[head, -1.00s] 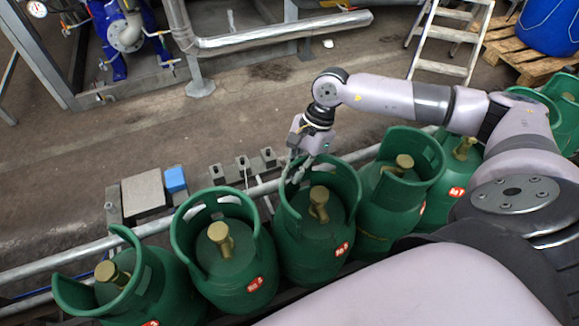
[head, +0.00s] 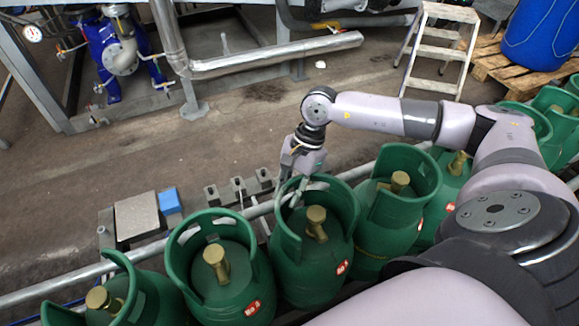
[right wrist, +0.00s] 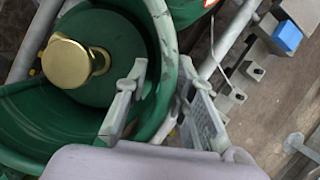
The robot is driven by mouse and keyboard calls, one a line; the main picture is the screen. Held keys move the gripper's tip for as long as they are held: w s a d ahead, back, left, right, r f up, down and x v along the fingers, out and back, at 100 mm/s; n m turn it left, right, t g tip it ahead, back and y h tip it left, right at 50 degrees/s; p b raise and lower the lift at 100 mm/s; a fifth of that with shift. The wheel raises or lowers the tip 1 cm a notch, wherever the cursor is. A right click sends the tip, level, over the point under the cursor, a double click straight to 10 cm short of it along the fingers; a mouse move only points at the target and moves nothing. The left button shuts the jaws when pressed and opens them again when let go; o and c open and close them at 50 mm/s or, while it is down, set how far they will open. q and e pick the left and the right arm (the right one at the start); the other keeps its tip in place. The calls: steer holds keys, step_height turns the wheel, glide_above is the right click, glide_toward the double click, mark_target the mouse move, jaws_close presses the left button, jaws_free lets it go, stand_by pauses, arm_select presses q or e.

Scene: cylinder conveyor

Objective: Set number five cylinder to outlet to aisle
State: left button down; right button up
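A row of green gas cylinders with brass valves and red labels stands along a rail; the label numbers are too small to read surely. My right gripper (head: 297,190) is at the far side of the collar of the middle cylinder (head: 308,258). In the right wrist view, the right gripper's fingers (right wrist: 165,95) are apart, one on each side of this cylinder's collar wall (right wrist: 172,60). They look open around the wall; I cannot tell whether either touches it. The brass valve (right wrist: 72,62) is inside the collar. My left gripper is not in view.
Neighbouring cylinders stand close on the left (head: 226,275) and right (head: 398,215). A metal rail (head: 150,249) runs behind the row, with a grey plate (head: 137,216) and blue block (head: 169,201) beyond. The floor aisle (head: 240,125) is clear up to the steps (head: 440,50).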

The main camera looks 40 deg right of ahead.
steer(key=shift+o, duration=0.2)
steer(key=v, duration=1.2)
